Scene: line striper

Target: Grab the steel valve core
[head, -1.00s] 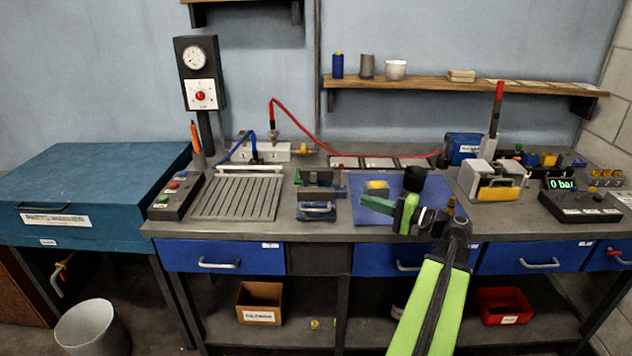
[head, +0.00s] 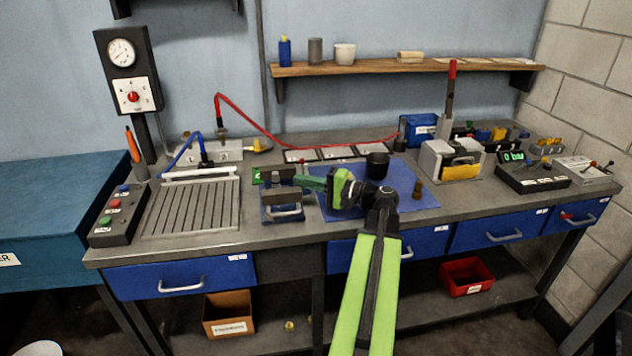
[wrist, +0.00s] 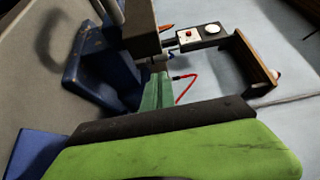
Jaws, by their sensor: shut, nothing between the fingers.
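My gripper (head: 308,183) is shut and empty, its green fingers pointing left just right of the small bench vise (head: 283,208). The fingers also show in the wrist view (wrist: 158,92), beside the vise's dark blue body (wrist: 85,75). I cannot tell whether they touch the vise. I cannot make out a steel valve core for certain in either view. A small brass-coloured piece (head: 418,189) stands on the blue mat (head: 405,205), right of my gripper. My wrist hides part of the mat.
A black cup (head: 377,165) stands at the mat's back. A slatted tray (head: 193,212) lies left of the vise, with a button box (head: 116,214) beyond it. A grey press with a red-tipped lever (head: 450,158) stands right of the mat. A red hose (head: 265,128) arches behind.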

